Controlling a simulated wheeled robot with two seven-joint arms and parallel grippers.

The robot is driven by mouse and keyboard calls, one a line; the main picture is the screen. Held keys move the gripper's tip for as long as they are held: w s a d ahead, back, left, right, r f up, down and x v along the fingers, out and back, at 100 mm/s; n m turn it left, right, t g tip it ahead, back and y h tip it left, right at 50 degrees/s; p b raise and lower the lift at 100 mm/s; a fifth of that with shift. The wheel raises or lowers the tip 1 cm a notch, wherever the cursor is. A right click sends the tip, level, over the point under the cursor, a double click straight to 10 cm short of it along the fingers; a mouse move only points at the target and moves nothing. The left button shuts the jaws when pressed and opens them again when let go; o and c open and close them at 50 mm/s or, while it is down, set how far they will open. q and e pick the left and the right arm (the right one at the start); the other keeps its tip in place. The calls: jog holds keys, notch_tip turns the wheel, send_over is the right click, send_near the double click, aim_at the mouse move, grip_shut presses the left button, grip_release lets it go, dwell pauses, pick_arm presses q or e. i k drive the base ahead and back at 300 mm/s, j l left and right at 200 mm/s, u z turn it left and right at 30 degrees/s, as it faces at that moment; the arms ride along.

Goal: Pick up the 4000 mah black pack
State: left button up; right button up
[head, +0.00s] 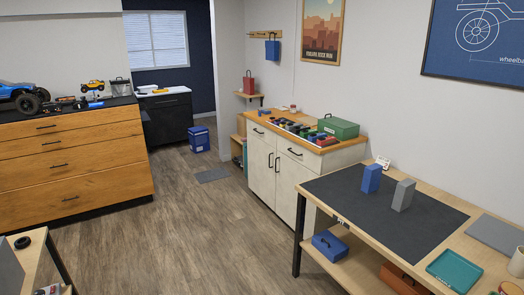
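I cannot pick out a 4000 mah black pack with certainty; any labels are too small to read. Several small dark, red and green items (297,128) lie in a row on the wooden-topped white cabinet (262,166) at the middle back. Small dark items (66,102) also lie near the blue truck on the left drawer unit. An upright blue block (372,179) and an upright grey block (403,195) stand on the dark mat (340,205) of the right workbench. Neither of my grippers is in view.
A green case (338,128) sits at the cabinet's right end. A teal tray (454,269) lies on the workbench, with a blue toolbox (330,245) on its lower shelf. A blue cooler (199,139) and grey floor mat (212,175) are farther back. The middle floor (185,235) is clear.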

aim_at(296, 129)
jog(key=i+j+u, duration=0.15)
jog(key=i, duration=1)
jog(key=i+u, duration=0.2)
jog(key=i, duration=1)
jog(key=i+l+u, duration=0.15)
jog(key=i, duration=1)
jog(key=i+z, duration=0.45)
jog(key=i+j+z, duration=0.1)
jog(key=z, duration=0.3)
jog(key=i+j+z, duration=0.3)
jog(key=z, duration=0.15)
jog(key=i+j+z, duration=0.1)
jog(key=i+z, duration=0.15)
jog(key=z, duration=0.15)
jog(key=i+j+z, duration=0.2)
jog(key=z, duration=0.15)
jog(key=i+j+z, duration=0.4)
jog(key=k+l, duration=0.1)
